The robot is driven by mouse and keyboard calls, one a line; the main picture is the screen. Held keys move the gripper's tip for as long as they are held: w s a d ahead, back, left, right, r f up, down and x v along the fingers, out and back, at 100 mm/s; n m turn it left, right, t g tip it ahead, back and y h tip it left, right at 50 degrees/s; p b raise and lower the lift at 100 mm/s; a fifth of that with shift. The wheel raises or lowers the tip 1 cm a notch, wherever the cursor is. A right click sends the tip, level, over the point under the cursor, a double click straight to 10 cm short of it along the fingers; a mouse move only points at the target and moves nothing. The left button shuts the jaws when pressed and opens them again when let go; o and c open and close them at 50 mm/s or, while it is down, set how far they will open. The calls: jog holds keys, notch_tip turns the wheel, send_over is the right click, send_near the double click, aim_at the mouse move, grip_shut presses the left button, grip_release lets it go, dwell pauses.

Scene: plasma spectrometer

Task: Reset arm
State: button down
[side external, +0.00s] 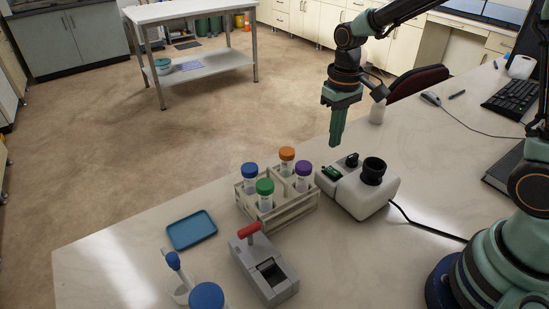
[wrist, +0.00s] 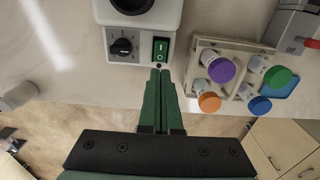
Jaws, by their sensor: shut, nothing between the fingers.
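My gripper (side external: 336,143) points down above the far edge of the white table, just behind a white device with a black round socket (side external: 358,190). Its green fingers are together with nothing between them. In the wrist view the fingers (wrist: 160,74) reach toward the device's edge, near its lit green switch (wrist: 160,48) and black dial (wrist: 122,47). I cannot tell from these views whether the fingertips touch the device; in the side view they appear above it.
A rack (side external: 284,213) holds tubes with blue, green, orange and purple caps, left of the device. A keyboard (side external: 512,99) lies at right.

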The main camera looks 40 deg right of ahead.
jog(key=s+d+r+t, duration=0.1)
jog(key=s+r+t, duration=0.4)
jog(key=s+r, duration=0.5)
jog(key=shift+s+d+r+t, duration=0.2)
jog(key=shift+d+r+t, duration=0.1)
jog(key=shift+r, duration=0.5)
